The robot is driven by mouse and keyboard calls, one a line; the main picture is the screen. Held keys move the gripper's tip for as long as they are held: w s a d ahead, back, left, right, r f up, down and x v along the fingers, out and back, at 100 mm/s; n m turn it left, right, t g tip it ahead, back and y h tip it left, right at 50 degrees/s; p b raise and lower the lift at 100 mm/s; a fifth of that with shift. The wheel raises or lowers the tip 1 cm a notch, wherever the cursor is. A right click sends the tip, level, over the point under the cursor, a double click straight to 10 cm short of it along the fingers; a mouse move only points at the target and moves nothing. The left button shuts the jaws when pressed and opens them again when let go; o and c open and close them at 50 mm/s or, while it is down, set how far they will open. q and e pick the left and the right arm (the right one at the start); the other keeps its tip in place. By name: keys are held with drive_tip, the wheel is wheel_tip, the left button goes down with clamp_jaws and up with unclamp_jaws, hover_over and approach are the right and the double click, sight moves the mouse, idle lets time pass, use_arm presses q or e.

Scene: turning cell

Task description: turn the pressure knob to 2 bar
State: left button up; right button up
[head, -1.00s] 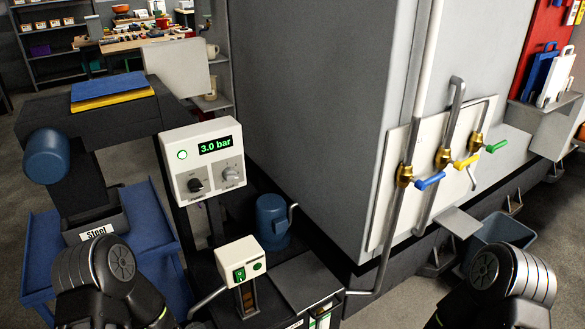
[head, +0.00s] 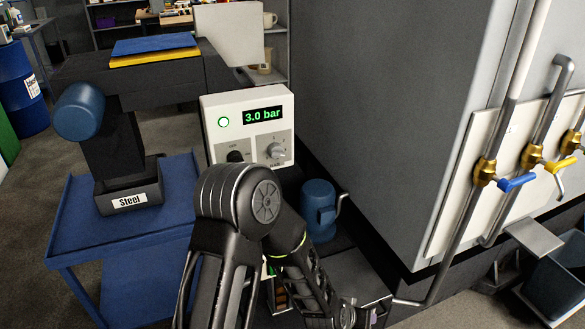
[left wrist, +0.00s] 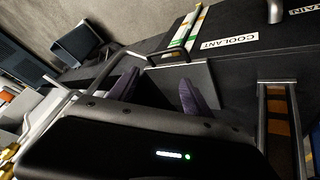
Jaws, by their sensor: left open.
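The white control panel (head: 250,101) stands left of the big grey cabinet, and its green display (head: 263,115) reads 3.0 bar. A grey knob (head: 274,150) with a numbered scale sits below the display. A dark knob (head: 235,157) is left of it, its lower part hidden by my left arm. I cannot read the small labels or either knob's exact setting. My left gripper is low at the bottom edge of the head view (head: 362,317), below and right of the panel. In the left wrist view it is open and empty (left wrist: 160,90). My right gripper is out of view.
A blue motor-like cylinder (head: 318,205) is right of my arm. Pipes with a blue valve handle (head: 517,183) and a yellow one (head: 560,165) line the cabinet. The wrist view shows a COOLANT label (left wrist: 229,43).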

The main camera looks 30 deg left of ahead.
use_arm(q)
drive_tip(key=w+a+r+n+t+y+b, duration=0.1)
drive_tip(key=w+a+r+t+y+b, duration=0.25)
drive_tip(key=w, duration=0.55)
drive_tip(key=n+y+b, duration=0.7)
drive_tip(key=n+y, duration=0.2)
drive_tip(key=y, duration=0.3)
approach(278, 155)
drive_tip(key=shift+t+x, duration=0.25)
drive_tip(key=shift+x, duration=0.55)
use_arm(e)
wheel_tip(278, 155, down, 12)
use_arm(q)
drive_tip(key=shift+a+f, duration=0.1)
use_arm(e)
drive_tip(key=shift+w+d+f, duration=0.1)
use_arm(q)
drive_tip(key=shift+b+x, duration=0.45)
drive_tip(key=shift+x, duration=3.4)
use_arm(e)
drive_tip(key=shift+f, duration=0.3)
use_arm(q)
drive_tip(key=shift+c, duration=0.4)
